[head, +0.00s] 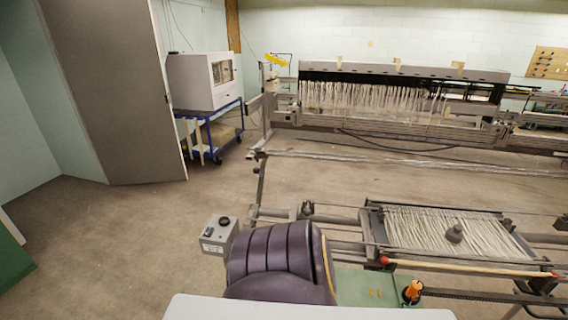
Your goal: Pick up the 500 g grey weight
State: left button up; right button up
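A small dark grey weight (454,234) rests on the pale threads (430,226) of the near frame, at the right of the head view. It looks upright with a narrower top. Its mass marking is too small to read, so I cannot tell whether it is the 500 g one. Another small dark object (307,208) sits on the frame's left rail; I cannot tell what it is. Neither of my grippers is in view.
A blue cart (212,131) and long loom (400,95) stand behind.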

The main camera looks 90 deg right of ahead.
aim_at(454, 235)
jog(key=i+j+z, duration=0.1)
jog(key=z, duration=1)
jog(key=l+z, duration=0.15)
jog(key=z, duration=0.3)
jog(key=l+z, duration=0.1)
jog(key=z, duration=0.35)
jog(key=l+z, duration=0.1)
jog(key=z, duration=0.35)
jog(key=l+z, duration=0.1)
jog(key=z, duration=0.35)
jog(key=l+z, duration=0.1)
jog(key=z, duration=0.8)
jog(key=i+z, duration=0.1)
jog(key=z, duration=0.3)
